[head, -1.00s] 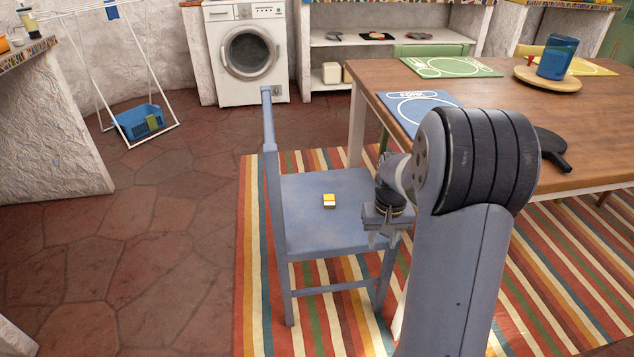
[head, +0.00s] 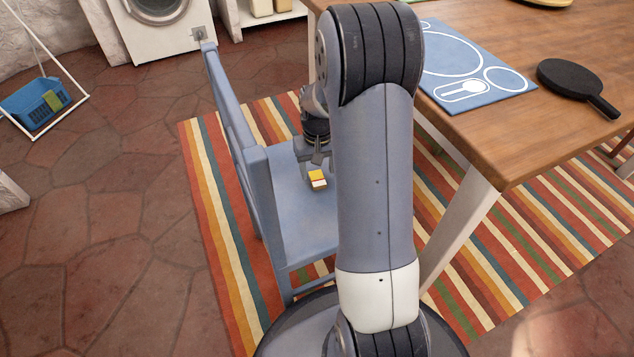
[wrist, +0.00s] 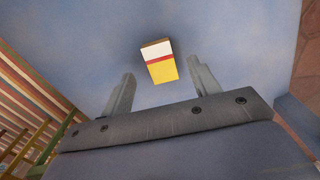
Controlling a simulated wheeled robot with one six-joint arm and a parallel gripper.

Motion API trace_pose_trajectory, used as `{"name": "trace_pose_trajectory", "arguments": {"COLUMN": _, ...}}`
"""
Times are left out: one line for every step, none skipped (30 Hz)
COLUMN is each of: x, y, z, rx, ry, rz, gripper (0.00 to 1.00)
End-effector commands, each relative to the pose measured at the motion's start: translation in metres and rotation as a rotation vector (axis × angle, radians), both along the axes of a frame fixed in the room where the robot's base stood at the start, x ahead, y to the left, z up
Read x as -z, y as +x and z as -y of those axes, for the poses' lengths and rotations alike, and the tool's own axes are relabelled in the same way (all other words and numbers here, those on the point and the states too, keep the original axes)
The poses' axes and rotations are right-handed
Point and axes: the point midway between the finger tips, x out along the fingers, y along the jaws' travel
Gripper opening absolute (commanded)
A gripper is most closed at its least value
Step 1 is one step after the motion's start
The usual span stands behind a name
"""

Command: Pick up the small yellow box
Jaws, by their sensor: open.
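The small yellow box (head: 317,179) lies on the seat of the blue chair (head: 290,205). In the wrist view the box (wrist: 161,66) shows a yellow part, a red stripe and a white part. My gripper (wrist: 163,82) is open, with one finger on each side of the box's lower end and clear space between. The box extends out past the fingertips in the wrist view and nothing is held. In the head view my gripper (head: 318,160) is just behind the box, partly hidden by my arm.
The chair's backrest (head: 232,110) rises on the left of the seat. A wooden table (head: 540,130) with a blue placemat (head: 470,70) and a black pan (head: 575,82) stands to the right. A striped rug (head: 225,230) lies under the chair.

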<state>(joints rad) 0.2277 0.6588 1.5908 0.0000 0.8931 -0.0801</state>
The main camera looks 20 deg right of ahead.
Motion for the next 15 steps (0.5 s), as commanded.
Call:
{"name": "trace_pose_trajectory", "arguments": {"x": 0.013, "y": 0.002, "z": -0.001, "rx": -0.001, "ry": 0.0, "rz": -0.001, "gripper": 0.58}}
{"name": "trace_pose_trajectory", "arguments": {"x": 0.018, "y": 0.001, "z": -0.001, "rx": -0.001, "ry": 0.0, "rz": -0.002, "gripper": 0.58}}
{"name": "trace_pose_trajectory", "arguments": {"x": 0.023, "y": 0.001, "z": -0.001, "rx": 0.0, "ry": 0.0, "rz": 0.0, "gripper": 0.58}}
{"name": "trace_pose_trajectory", "arguments": {"x": 0.026, "y": 0.001, "z": -0.001, "rx": 0.0, "ry": 0.0, "rz": 0.0, "gripper": 0.58}}
{"name": "trace_pose_trajectory", "arguments": {"x": 0.028, "y": 0.001, "z": -0.001, "rx": 0.0, "ry": 0.0, "rz": 0.0, "gripper": 0.58}}
{"name": "trace_pose_trajectory", "arguments": {"x": 0.029, "y": 0.001, "z": -0.001, "rx": 0.0, "ry": 0.0, "rz": 0.0, "gripper": 0.58}}
{"name": "trace_pose_trajectory", "arguments": {"x": 0.029, "y": 0.001, "z": -0.001, "rx": 0.0, "ry": 0.0, "rz": 0.0, "gripper": 0.58}}
{"name": "trace_pose_trajectory", "arguments": {"x": 0.028, "y": 0.001, "z": -0.001, "rx": 0.0, "ry": 0.0, "rz": 0.001, "gripper": 0.58}}
{"name": "trace_pose_trajectory", "arguments": {"x": 0.028, "y": 0.001, "z": -0.001, "rx": 0.0, "ry": 0.0, "rz": 0.001, "gripper": 0.58}}
{"name": "trace_pose_trajectory", "arguments": {"x": 0.027, "y": 0.001, "z": -0.001, "rx": 0.0, "ry": 0.0, "rz": 0.001, "gripper": 0.58}}
{"name": "trace_pose_trajectory", "arguments": {"x": 0.027, "y": 0.001, "z": -0.001, "rx": 0.0, "ry": 0.0, "rz": 0.001, "gripper": 0.58}}
{"name": "trace_pose_trajectory", "arguments": {"x": 0.027, "y": 0.001, "z": -0.001, "rx": 0.0, "ry": 0.0, "rz": 0.001, "gripper": 0.58}}
{"name": "trace_pose_trajectory", "arguments": {"x": 0.027, "y": 0.001, "z": -0.001, "rx": 0.0, "ry": 0.0, "rz": 0.001, "gripper": 0.56}}
{"name": "trace_pose_trajectory", "arguments": {"x": 0.027, "y": 0.001, "z": -0.001, "rx": 0.0, "ry": 0.0, "rz": 0.001, "gripper": 0.53}}
{"name": "trace_pose_trajectory", "arguments": {"x": 0.027, "y": 0.001, "z": -0.001, "rx": 0.0, "ry": 0.0, "rz": 0.001, "gripper": 0.5}}
